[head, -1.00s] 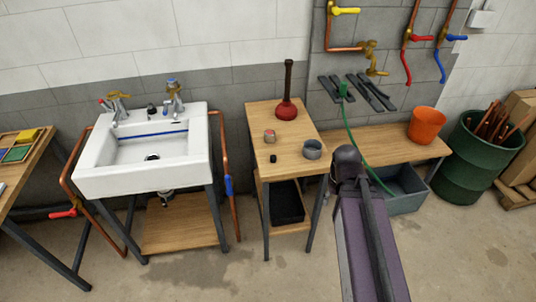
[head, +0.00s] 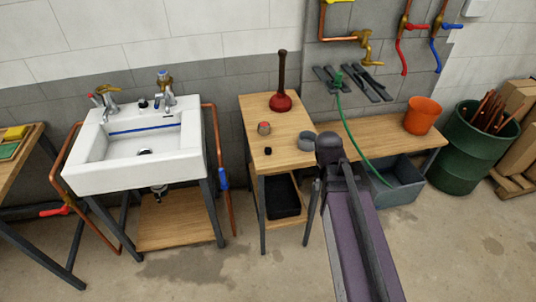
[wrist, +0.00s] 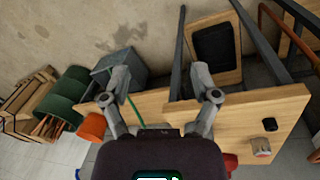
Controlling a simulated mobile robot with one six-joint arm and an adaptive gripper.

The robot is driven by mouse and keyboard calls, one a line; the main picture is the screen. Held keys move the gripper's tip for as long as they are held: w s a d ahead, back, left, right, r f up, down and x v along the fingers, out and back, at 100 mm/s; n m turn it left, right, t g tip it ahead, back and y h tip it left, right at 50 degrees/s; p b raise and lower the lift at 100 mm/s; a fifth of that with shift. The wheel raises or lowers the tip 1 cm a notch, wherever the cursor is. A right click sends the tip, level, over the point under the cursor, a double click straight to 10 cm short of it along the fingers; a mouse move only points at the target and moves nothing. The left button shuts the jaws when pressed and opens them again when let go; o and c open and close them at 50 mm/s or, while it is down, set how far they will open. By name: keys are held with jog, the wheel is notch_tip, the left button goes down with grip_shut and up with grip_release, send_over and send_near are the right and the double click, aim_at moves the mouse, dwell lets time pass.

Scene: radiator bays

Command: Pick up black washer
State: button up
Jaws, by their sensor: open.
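A small black piece (head: 268,151), which fits the black washer, lies on the top of the narrow wooden table (head: 255,120), near its front edge. It also shows in the wrist view (wrist: 270,124) at the right, beside a small red-topped can. It is too small to tell whether it has a hole. My gripper is open and empty in the wrist view (wrist: 160,76), its fingers wide apart. It is right of the black piece in the head view and apart from it, with one finger showing past the table's right edge.
A white sink (head: 135,172) is to the left. A green hose (head: 350,135) hangs behind my arm. Open floor lies in front.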

jog(key=w+a+f+m+t+h+b, duration=0.1)
jog(key=w+a+f+m+h+b, duration=0.15)
jog(key=w+a, duration=0.25)
jog(key=m+t+h+b, duration=0.55)
jog(key=t+b, duration=0.25)
jog(key=b, duration=0.2)
send_near(266, 150)
jog(key=s+a, duration=0.1)
jog(key=a, duration=0.1)
jog(key=shift+s+r, duration=0.3)
jog(key=shift+r, duration=0.1)
jog(key=shift+w+f, duration=0.1)
jog(key=b+x, duration=0.3)
jog(key=x, duration=0.4)
jog(key=shift+d, duration=0.1)
jog(key=shift+w+d+f+b, duration=0.2)
jog(key=shift+w+d+b, duration=0.2)
jog(key=shift+d, duration=0.1)
